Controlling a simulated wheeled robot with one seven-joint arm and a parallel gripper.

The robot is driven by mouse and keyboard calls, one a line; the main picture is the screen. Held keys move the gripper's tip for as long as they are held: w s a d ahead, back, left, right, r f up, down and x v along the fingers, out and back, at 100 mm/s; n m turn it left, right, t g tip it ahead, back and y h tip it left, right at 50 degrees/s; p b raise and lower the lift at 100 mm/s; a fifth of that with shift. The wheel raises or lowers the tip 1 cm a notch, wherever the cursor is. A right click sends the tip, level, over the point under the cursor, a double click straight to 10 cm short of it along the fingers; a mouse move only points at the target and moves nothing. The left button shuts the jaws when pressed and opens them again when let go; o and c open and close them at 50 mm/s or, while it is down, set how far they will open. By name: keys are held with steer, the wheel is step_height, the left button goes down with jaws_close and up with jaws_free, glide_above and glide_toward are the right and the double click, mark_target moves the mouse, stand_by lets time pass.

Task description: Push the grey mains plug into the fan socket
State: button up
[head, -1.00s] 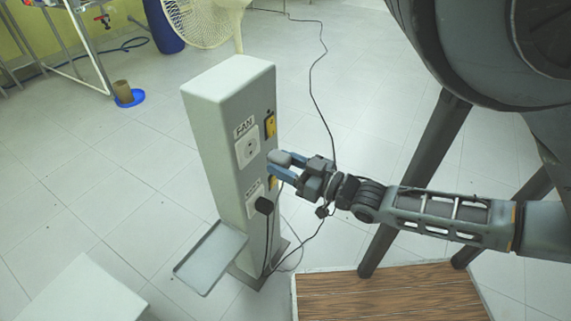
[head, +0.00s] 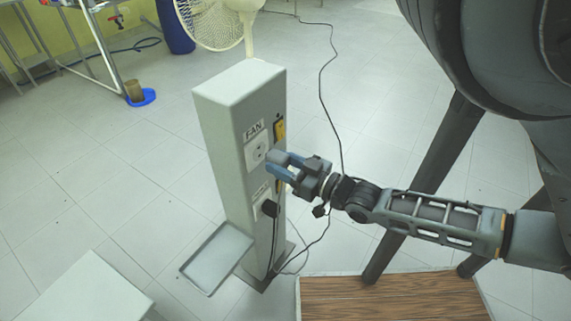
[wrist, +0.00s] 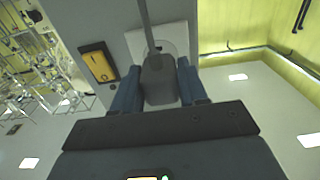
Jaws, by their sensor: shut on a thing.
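The fan socket (head: 257,152) is a white plate under the FAN label on the side of a grey pillar (head: 222,140). My gripper (head: 276,168) is just right of it, its blue fingers shut on the grey mains plug (head: 278,158). In the wrist view the plug (wrist: 158,82) sits between both fingers, its cord running up. It overlaps the white socket plate (wrist: 172,38) behind it. The socket's face still shows in the head view, so the plug looks close in front of it; its pins are hidden and contact cannot be told.
A yellow switch (head: 280,129) is beside the fan socket. A black plug (head: 270,208) sits in the lower socket, its cable hanging. A metal tray (head: 217,258) juts from the pillar's lower part. A fan (head: 210,20) stands behind. A wooden-topped platform (head: 390,298) lies front right.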

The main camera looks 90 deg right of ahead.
mark_target(269, 157)
steer(key=shift+w+d, duration=0.35)
steer(key=shift+w, duration=0.15)
steer(key=shift+w+d, duration=0.15)
steer(key=shift+w, duration=0.15)
steer(key=shift+w+d+p, duration=0.35)
steer(key=shift+w, duration=0.1)
stand_by(0.9)
steer(key=shift+w+d+r, duration=0.1)
steer(key=shift+w+r, duration=0.05)
steer(key=shift+w, duration=0.15)
stand_by(0.8)
steer(key=shift+w+d+p, duration=0.1)
steer(key=shift+w+p, duration=0.05)
steer(key=shift+p, duration=0.2)
jaws_close()
